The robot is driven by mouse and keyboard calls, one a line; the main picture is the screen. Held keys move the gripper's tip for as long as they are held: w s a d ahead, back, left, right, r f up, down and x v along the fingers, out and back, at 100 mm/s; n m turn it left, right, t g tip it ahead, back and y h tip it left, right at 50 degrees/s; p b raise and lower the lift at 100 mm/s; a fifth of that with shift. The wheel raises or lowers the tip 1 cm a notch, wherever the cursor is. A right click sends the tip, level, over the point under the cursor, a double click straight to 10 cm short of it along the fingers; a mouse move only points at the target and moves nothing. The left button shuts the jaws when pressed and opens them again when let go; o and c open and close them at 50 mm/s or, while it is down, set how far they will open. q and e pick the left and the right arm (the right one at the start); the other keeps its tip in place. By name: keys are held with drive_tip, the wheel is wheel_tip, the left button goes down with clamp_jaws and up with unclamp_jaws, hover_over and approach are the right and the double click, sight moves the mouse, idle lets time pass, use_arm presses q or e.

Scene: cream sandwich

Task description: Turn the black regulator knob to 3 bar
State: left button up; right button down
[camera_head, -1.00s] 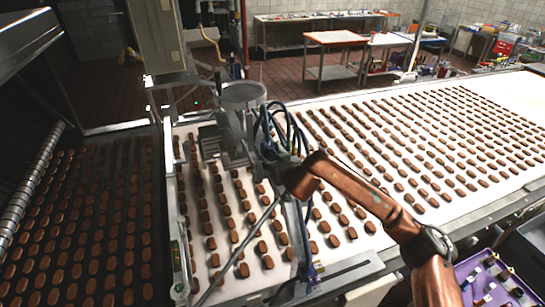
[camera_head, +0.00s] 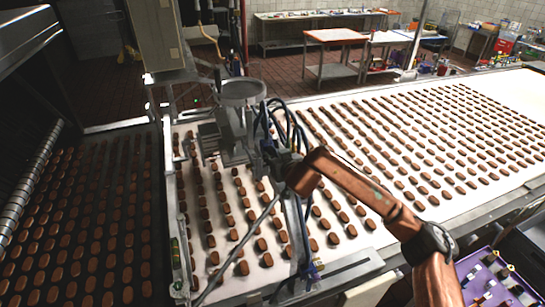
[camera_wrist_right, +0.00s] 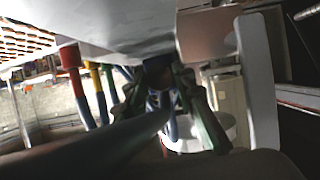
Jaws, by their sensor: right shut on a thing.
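My right gripper (camera_wrist_right: 165,105) shows in the right wrist view as two dark green fingers. It is shut on a dark piece that looks like the black regulator knob (camera_wrist_right: 158,66), under a pale metal body; the fingers hide much of it. The knob's scale and setting cannot be read. In the head view my copper-coloured right arm reaches in from the right to the depositor machine (camera_head: 232,140), and the gripper end is at its hoses. The knob cannot be made out there. My left gripper is not in view.
Blue hoses (camera_head: 272,118) loop beside the gripper end. In the right wrist view red, yellow and blue hoses (camera_wrist_right: 82,88) hang left of the fingers. A white conveyor (camera_head: 350,262) with rows of brown biscuits runs below. A purple tray (camera_head: 470,290) lies at lower right.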

drive_tip(key=m+b, duration=0.1)
drive_tip(key=b, duration=0.1)
drive_tip(key=m+y+b, duration=0.1)
drive_tip(key=b, duration=0.4)
drive_tip(key=shift+w+d+f+m+y, duration=0.1)
drive_tip(key=shift+d+f+m+y, duration=0.15)
drive_tip(key=shift+f+m+y, duration=0.15)
drive_tip(key=shift+r+m+y+b, duration=0.25)
drive_tip(key=shift+m+y+b, duration=0.15)
drive_tip(key=shift+b, duration=0.3)
drive_tip(key=shift+r+g, duration=0.1)
drive_tip(key=shift+g, duration=0.2)
drive_tip(key=c, duration=1.6)
unclamp_jaws()
drive_tip(key=v, duration=1.2)
drive_tip(key=shift+a, duration=0.1)
